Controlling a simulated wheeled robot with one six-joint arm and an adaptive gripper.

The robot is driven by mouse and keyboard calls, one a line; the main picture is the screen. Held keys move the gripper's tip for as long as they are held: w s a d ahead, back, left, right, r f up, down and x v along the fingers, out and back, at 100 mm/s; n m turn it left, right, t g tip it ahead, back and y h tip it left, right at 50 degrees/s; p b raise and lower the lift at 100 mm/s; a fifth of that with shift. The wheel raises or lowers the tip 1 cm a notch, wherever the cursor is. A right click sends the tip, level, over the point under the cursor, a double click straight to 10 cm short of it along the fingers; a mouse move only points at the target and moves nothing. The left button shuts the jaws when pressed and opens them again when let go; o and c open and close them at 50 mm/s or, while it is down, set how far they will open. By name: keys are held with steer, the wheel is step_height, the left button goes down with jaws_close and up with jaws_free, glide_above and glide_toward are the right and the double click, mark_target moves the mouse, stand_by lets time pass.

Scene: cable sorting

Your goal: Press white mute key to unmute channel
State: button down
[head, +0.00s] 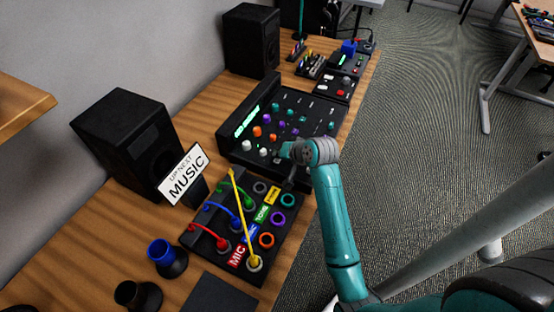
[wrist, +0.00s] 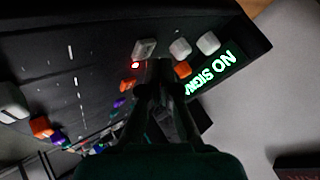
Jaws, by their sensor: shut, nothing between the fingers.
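The black mixer (head: 310,105) lies on the wooden table in the head view, and its panel (wrist: 75,40) fills much of the wrist view. A pale, flat mute key (wrist: 145,48) sits on it beside a lit red light (wrist: 135,65). My gripper (wrist: 162,64) is shut and empty, its fingertips right by the key's edge; I cannot tell whether they touch it. In the head view my gripper (head: 286,151) is low over the mixer's near end and hides the key. A green display (wrist: 212,75) reads "NO SIGN…", partly cut off.
White knobs (wrist: 180,48) and an orange knob (wrist: 183,68) stand close to my fingertips. A patch box (head: 215,262) with coloured cables lies nearer than the mixer. A "MUSIC" sign (head: 186,176) and black speakers (head: 125,135) stand to the left.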

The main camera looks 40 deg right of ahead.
mark_target(279, 161)
steer(key=shift+f, duration=0.2)
steer(key=shift+f, duration=0.25)
stand_by(0.6)
steer(key=shift+r, duration=0.45)
steer(key=shift+r, duration=3.05)
steer(key=shift+s, duration=0.15)
